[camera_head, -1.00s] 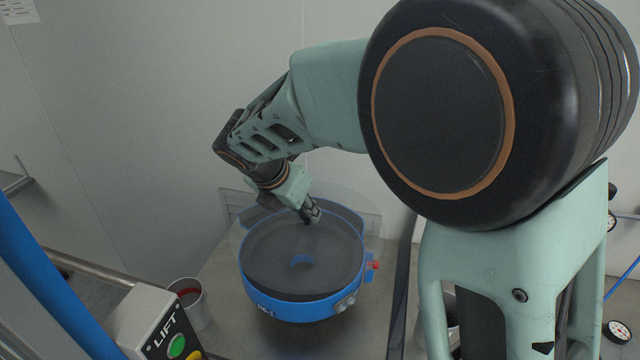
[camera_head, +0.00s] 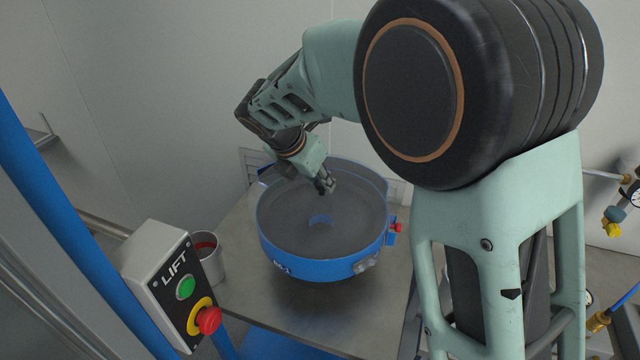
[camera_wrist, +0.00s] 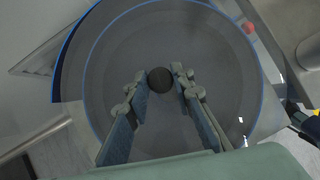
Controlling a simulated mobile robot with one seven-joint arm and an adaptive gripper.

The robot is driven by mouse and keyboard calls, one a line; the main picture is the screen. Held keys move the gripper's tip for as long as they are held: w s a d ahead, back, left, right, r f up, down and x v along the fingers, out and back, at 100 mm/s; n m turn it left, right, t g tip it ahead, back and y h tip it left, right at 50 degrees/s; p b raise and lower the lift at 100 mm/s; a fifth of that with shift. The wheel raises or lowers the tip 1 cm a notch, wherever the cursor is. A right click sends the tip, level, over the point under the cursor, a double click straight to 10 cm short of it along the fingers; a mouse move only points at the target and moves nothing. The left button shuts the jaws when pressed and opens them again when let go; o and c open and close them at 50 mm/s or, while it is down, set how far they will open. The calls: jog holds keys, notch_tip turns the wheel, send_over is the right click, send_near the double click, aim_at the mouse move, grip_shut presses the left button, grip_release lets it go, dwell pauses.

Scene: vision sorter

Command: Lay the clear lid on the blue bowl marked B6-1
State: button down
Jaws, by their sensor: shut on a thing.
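The clear lid (camera_wrist: 125,45) is a see-through disc with a round black knob (camera_wrist: 160,81). My gripper (camera_wrist: 160,77) is shut on this knob, one finger on each side. In the head view my gripper (camera_head: 326,186) is over the far part of the bowl. In the wrist view the lid overlaps most of the bowl, with their rims offset at the left. I cannot tell whether the lid touches the rim.
A metal cup (camera_head: 208,262) with red inside stands left of the bowl. A LIFT control box (camera_head: 165,285) with green and red buttons is at front left. Bare table (camera_head: 320,315) lies in front.

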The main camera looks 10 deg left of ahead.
jog(key=shift+f, duration=0.5)
jog(key=c, duration=1.7)
grip_release()
jog(key=shift+r, duration=0.35)
jog(key=v, duration=1.2)
jog(key=shift+r, duration=0.25)
